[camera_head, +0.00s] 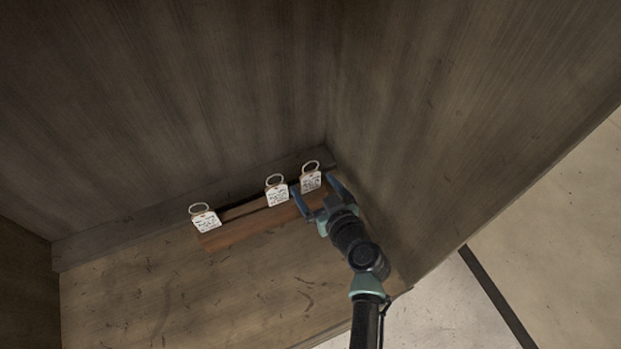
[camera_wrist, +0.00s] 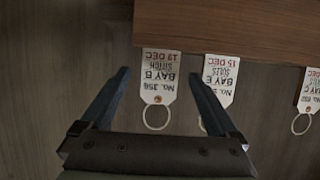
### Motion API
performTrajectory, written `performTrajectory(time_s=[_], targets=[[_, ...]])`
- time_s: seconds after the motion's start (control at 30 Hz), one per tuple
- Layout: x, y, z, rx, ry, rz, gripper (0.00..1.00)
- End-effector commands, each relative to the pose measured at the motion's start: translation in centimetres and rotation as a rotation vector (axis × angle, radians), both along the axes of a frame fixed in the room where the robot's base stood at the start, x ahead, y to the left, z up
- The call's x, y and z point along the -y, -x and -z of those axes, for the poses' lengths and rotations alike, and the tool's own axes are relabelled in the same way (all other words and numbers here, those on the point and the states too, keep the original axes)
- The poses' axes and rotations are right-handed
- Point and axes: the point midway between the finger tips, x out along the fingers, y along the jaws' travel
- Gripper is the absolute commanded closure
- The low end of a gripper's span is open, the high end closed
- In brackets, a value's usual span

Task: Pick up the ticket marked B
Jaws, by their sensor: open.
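The ticket marked B (camera_wrist: 158,80) is a white tag with dark and red print and a pale ring. It appears upside down in the wrist view, hanging by the wooden block's edge. In the head view it is the rightmost ticket (camera_head: 310,181); its print is too small to read there. My gripper (camera_head: 317,191) is open and empty, with its fingers pointing at this ticket. In the wrist view the ticket lies between the two fingers (camera_wrist: 160,76), with gaps on both sides; I cannot tell how far in depth they are from it.
A ticket marked E (camera_wrist: 222,78) is close beside the right finger, its ring partly behind that finger. A ticket marked C (camera_wrist: 310,92) is farther right. They are the middle (camera_head: 277,195) and left (camera_head: 206,221) tickets on the wooden block (camera_head: 245,229). A wood wall (camera_head: 400,130) rises close at right.

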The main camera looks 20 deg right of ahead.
Motion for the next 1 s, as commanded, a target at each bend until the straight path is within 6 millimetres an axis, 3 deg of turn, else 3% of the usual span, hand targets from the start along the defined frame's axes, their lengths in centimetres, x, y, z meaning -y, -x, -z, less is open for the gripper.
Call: performTrajectory(time_s=[0.37,0.87,1.0], targets=[[-0.03,-0.85,0.40,-0.001,0.001,0.001,0.05],[-0.03,-0.82,0.39,-0.001,0.000,0.001,0.91],[-0.03,-0.83,0.38,-0.001,0.000,0.001,0.93]])
